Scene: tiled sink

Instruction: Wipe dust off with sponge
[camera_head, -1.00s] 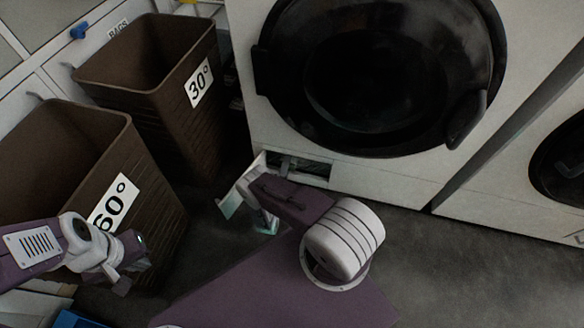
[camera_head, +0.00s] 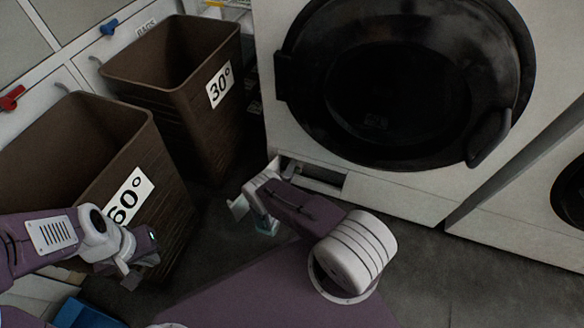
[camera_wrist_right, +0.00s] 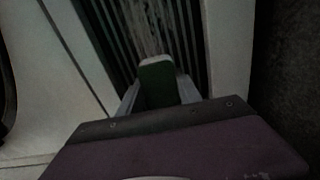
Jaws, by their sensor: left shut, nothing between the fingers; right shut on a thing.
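In the right wrist view my right gripper (camera_wrist_right: 158,92) is shut on the sponge (camera_wrist_right: 158,85), a dark green block with a pale end. The sponge's pale end points at a dark slatted grille (camera_wrist_right: 187,40) with whitish dust streaks (camera_wrist_right: 145,25); I cannot tell whether they touch. In the head view my right gripper (camera_head: 254,210) is low by the washing machine's open lower compartment (camera_head: 318,177), and the sponge is not clearly visible there. My left gripper (camera_head: 142,266) is shut and empty, in front of the 60° bin.
A brown 60° bin (camera_head: 165,215) and a brown 30° bin (camera_head: 190,105) stand at left. The washing machine (camera_head: 375,190) with a round black door (camera_head: 400,80) stands behind my right arm. A blue object (camera_head: 85,314) is at lower left. Floor (camera_head: 470,280) is clear at right.

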